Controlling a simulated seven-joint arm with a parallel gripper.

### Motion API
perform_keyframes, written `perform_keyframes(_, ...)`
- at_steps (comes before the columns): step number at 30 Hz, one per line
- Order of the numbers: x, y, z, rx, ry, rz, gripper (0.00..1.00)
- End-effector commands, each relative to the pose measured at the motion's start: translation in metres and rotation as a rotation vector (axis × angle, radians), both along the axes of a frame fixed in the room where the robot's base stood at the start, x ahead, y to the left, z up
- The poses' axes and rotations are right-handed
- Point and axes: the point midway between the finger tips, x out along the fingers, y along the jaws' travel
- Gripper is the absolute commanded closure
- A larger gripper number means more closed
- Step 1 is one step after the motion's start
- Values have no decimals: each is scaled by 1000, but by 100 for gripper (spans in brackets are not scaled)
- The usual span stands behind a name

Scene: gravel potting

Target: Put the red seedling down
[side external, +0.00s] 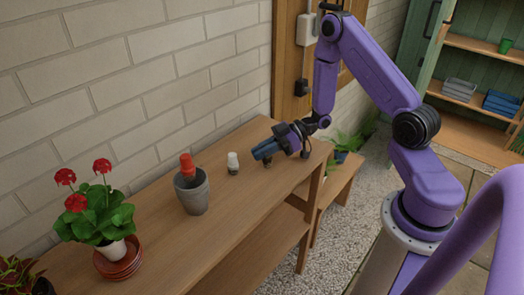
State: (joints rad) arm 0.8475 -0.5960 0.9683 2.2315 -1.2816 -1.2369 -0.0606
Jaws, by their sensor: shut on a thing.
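The red seedling (187,165) seems to be the red, blunt-topped piece standing upright in the grey pot (193,193) on the wooden bench. Its lower part is hidden by the pot's wall. A similar white piece with a dark base (233,162) stands upright on the bench, between the pot and my gripper. My gripper (267,158) is low over the bench's right part, apart from the pot and the red piece. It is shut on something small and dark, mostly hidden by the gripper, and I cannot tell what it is.
A red-flowered plant (97,212) in a white pot stands on stacked terracotta saucers (118,263) at the bench's left. A brick wall (150,80) runs behind. The bench top (150,225) is clear in front of the pot. Green shelves (470,70) stand far right.

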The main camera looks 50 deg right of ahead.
Motion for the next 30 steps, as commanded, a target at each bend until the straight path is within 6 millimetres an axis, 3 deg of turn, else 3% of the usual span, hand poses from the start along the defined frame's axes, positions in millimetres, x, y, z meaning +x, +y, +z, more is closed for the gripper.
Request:
perform_keyframes(6,0,0,-3,0,0,1,100)
perform_keyframes(9,0,0,-3,0,-1,0,64)
perform_keyframes(21,0,0,1,0,0,0,64)
perform_keyframes(30,-23,-44,19,-1,-2,-7,64)
